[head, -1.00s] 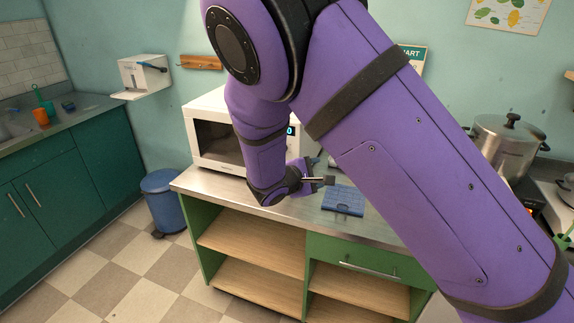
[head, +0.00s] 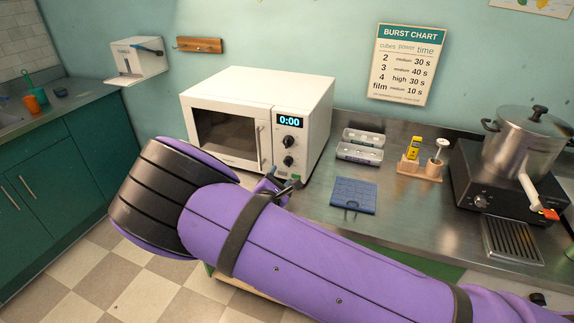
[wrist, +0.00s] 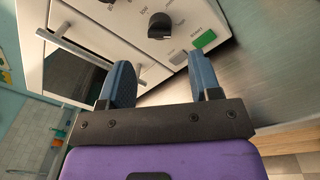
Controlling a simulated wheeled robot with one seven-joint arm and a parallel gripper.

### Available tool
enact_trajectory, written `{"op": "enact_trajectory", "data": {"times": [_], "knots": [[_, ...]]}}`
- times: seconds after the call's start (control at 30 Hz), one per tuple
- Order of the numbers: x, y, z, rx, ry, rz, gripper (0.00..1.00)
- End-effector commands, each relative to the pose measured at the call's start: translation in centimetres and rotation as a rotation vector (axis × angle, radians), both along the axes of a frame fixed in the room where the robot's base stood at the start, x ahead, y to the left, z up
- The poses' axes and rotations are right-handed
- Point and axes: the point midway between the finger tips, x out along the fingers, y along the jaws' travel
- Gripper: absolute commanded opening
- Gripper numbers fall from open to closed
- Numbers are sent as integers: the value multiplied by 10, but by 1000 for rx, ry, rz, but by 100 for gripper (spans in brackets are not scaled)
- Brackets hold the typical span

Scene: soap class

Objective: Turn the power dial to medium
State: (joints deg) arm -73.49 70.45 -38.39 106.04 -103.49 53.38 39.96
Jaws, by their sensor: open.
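The white microwave (head: 262,105) stands on the steel counter, door shut, display at 0:00. Its panel has an upper dial (head: 288,141) and a lower dial (head: 288,160), both black. My gripper (head: 291,185) is low in front of the panel, partly hidden by my arm. In the wrist view my gripper (wrist: 162,78) is open and empty, its blue fingers apart. The lower dial (wrist: 159,26) shows beyond the fingers, not touched, beside a green button (wrist: 205,39).
A wooden stand (head: 420,171) and a pot (head: 526,143) on a burner are farther right. A burst chart (head: 405,66) hangs on the wall. Bare counter surrounds the tray.

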Motion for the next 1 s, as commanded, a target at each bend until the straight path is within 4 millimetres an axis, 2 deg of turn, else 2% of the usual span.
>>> {"op": "enact_trajectory", "data": {"times": [0.2,0.4,0.57,0.83,0.87,1.0], "knots": [[39,-11,0,-1,-2,-2,58],[61,-18,0,0,-1,-1,58],[69,-20,1,0,-1,-1,58],[70,-20,1,0,-1,-1,58],[70,-20,1,0,-1,-1,53],[70,-20,1,0,0,-1,21]]}}
